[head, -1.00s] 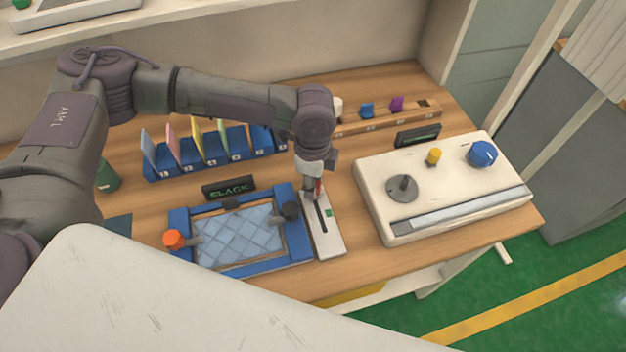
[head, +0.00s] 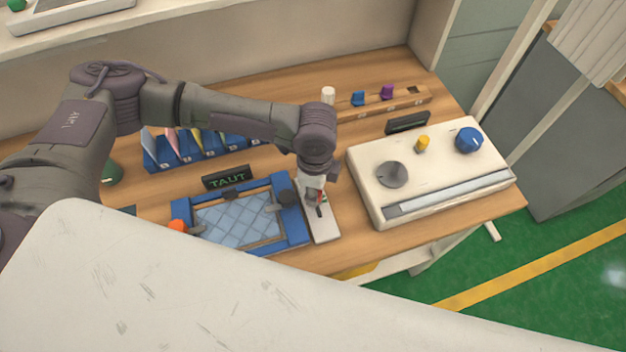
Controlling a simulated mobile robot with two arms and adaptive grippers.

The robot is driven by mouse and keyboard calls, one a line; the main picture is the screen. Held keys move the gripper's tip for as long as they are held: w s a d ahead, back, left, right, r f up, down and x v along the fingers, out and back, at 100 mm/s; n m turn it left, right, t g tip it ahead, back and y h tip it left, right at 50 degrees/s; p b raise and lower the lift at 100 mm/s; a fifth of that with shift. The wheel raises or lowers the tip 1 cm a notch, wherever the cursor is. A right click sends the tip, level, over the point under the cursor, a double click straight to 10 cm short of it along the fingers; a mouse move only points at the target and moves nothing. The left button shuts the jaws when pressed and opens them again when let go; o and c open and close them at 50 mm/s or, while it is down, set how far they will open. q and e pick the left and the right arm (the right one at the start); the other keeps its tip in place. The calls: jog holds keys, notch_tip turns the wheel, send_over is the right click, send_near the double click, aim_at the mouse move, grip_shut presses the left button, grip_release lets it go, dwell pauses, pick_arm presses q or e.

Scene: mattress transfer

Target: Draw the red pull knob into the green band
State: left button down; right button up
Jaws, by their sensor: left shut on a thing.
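My left gripper (head: 314,192) is shut on the red pull knob (head: 321,197), which mostly hides behind the fingers. The knob sits at the slot of a narrow white plate (head: 323,230) to the right of the blue frame. The dark slot shows a little in front of the fingers. The green band is largely covered at the gripper, so I cannot tell exactly how the knob lines up with it. A small dark display (head: 227,178) behind the frame reads "TAUT". My right gripper is not in view.
A cream control box (head: 366,201) stands to the right. Blue slots with coloured cards (head: 196,151) stand behind.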

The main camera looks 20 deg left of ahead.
pick_arm(q)
jog(key=c, duration=0.8)
grip_release()
notch_tip(320, 180, up, 12)
jog(key=shift+f, duration=0.1)
